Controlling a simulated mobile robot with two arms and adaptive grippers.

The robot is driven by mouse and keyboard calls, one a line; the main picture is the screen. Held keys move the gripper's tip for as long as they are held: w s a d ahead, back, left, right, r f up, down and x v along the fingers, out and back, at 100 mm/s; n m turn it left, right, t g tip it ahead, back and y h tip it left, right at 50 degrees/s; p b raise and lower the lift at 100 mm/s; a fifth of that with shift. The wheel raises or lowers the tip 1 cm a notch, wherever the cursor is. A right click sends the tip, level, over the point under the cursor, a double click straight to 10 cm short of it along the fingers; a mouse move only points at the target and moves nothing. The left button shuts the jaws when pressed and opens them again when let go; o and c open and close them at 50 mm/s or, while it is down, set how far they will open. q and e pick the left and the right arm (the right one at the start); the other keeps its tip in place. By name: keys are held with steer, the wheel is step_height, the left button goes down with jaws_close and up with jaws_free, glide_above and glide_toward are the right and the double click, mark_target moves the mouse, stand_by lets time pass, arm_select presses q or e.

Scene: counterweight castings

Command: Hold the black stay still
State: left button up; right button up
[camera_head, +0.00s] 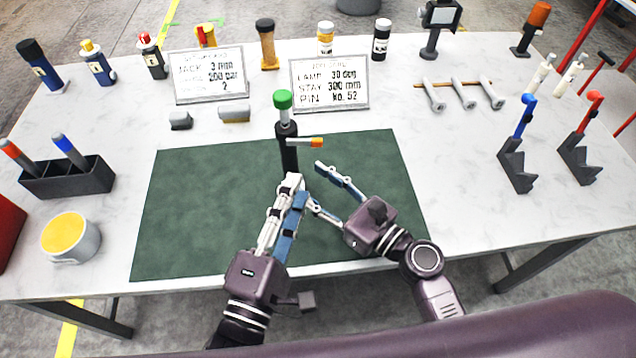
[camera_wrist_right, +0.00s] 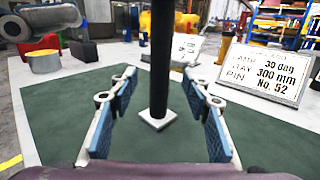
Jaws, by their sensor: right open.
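The black stay (camera_head: 288,152) stands upright on the green mat, with a green cap on top and an orange-tipped side handle. In the right wrist view the stay (camera_wrist_right: 160,65) rises from a pale square foot (camera_wrist_right: 158,118), ahead of and between the finger lines. My right gripper (camera_head: 315,184) is open and empty, to the right and front of the stay. Its spread fingers frame the wrist view (camera_wrist_right: 158,86). My left gripper (camera_head: 296,186) is at the stay's lower part in the head view, hiding its foot; I cannot tell whether it touches or how wide its fingers are.
The green mat (camera_head: 190,210) is otherwise bare. A cup with yellow contents (camera_head: 72,236) and a dark marker holder (camera_head: 68,178) are at left. Blue-tipped (camera_head: 518,150) and red-tipped (camera_head: 582,145) levers stand at right.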

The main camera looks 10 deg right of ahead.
mark_target(296, 169)
steer(key=x, duration=0.6)
steer(key=shift+w+a, duration=0.25)
steer(key=shift+w, duration=0.05)
steer(key=shift+c, duration=0.3)
